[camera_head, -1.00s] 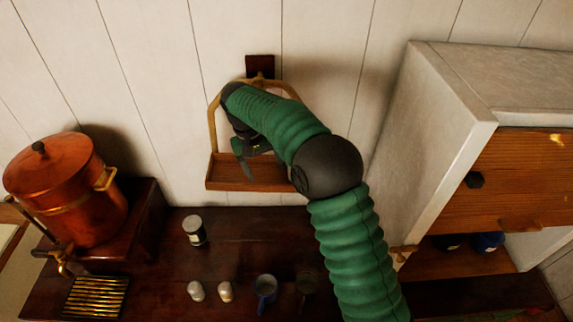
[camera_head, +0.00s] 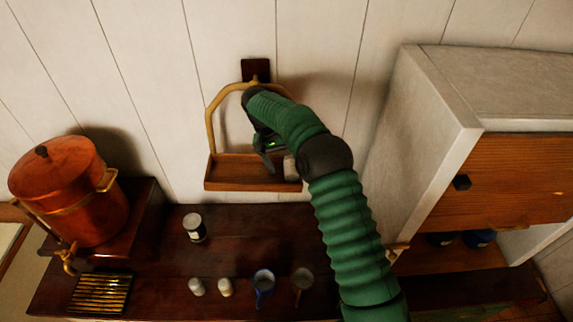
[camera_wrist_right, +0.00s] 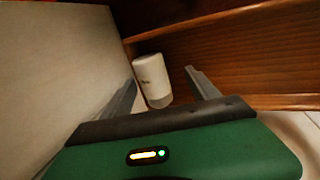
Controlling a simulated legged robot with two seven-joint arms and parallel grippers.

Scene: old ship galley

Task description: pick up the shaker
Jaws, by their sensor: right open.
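A white, rounded shaker (camera_wrist_right: 153,82) with small dark lettering stands in the wooden hanging shelf (camera_head: 240,186), near its right end. It shows partly in the head view (camera_head: 290,168), beside my right arm. My right gripper (camera_head: 270,155) is at the shelf, just left of the shaker in the head view. In the wrist view its two fingers (camera_wrist_right: 160,76) are open, with the shaker between them in the picture. I cannot tell whether either finger touches it. My left gripper is not in view.
A copper pot (camera_head: 75,195) stands left. A cabinet (camera_head: 440,140) is close on the right.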

